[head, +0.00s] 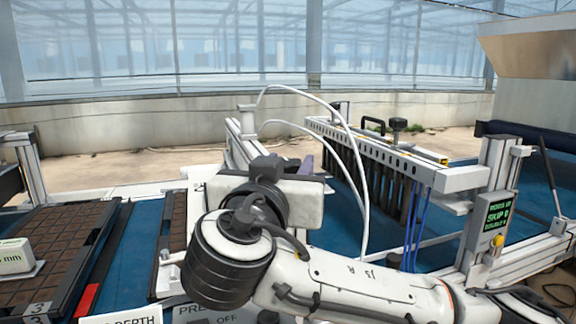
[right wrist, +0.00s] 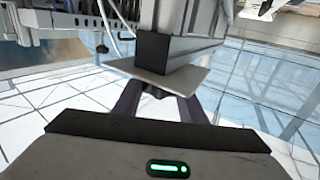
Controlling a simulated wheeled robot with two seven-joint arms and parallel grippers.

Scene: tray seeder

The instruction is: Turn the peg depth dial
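A white label ending in "DEPTH" (head: 122,320) is cut off by the bottom edge of the head view. No dial face shows clearly there, and my right arm hides part of that panel. My right gripper (head: 304,166) is beyond the wrist, in the middle of the head view, pointing away over the machine. In the right wrist view its two dark fingers (right wrist: 157,104) stand apart, with their tips partly hidden by a grey plate (right wrist: 157,77) under a metal post. I see nothing clearly held. My left gripper is not in view.
A perforated bar (head: 385,152) with dark pegs, a handle and a black knob (head: 398,125) spans the blue belt. A display (head: 497,212) with a yellow button stands at right. A dark cell tray (head: 100,226) lies at left. White hoses (head: 352,140) arch near my gripper.

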